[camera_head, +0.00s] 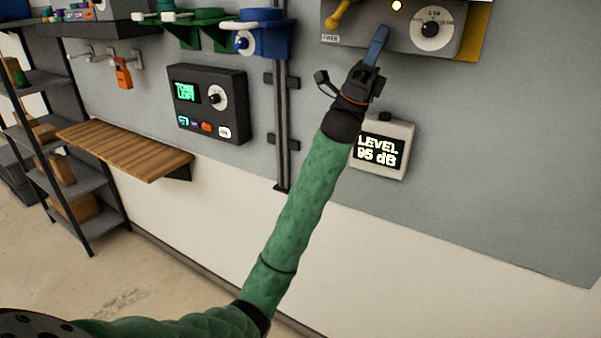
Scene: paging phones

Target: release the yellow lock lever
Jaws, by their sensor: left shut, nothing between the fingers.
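The yellow lock lever (340,14) sits at the top left of a grey wall panel (385,37), above a label reading "FREE". It leans diagonally, and its upper end is cut off by the frame's top edge. My left gripper (379,40) is at the lower edge of this panel, right of and below the lever, apart from it in the picture. Its blue fingers are shut with nothing between them. A lit white lamp (397,5) and a round dial (432,29) are on the same panel. My right gripper is not in view.
A "LEVEL 95 dB" meter (382,150) hangs just below my left gripper. A dark box with a dial and buttons (207,103) is left of a vertical rail (282,120). A wooden shelf (124,146) juts out at left. The wall at right is bare.

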